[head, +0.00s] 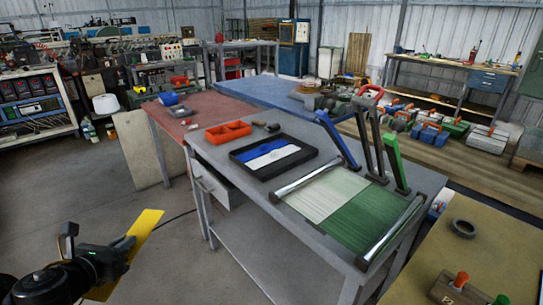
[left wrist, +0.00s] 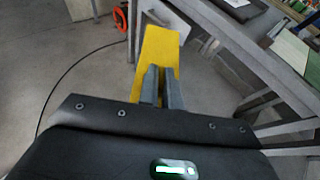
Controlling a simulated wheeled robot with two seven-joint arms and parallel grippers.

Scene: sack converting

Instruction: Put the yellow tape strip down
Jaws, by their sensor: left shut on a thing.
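The yellow tape strip (head: 147,224) is a flat, long yellow piece at the lower left of the head view. My left gripper (head: 126,243) is shut on it and holds it in the air, left of the grey workbench. In the left wrist view the strip (left wrist: 159,48) reaches out beyond the two grey fingers of the gripper (left wrist: 162,85), with open floor below. Part of the strip is hidden behind the fingers. My right gripper is not in view.
The grey workbench (head: 240,215) bears a black tray (head: 262,172), an orange bin (head: 228,133) and a white and green sheet (head: 325,193) between metal bars. A tan table (head: 500,255) with a dark ring (head: 464,228) is at right. A black cable crosses the floor.

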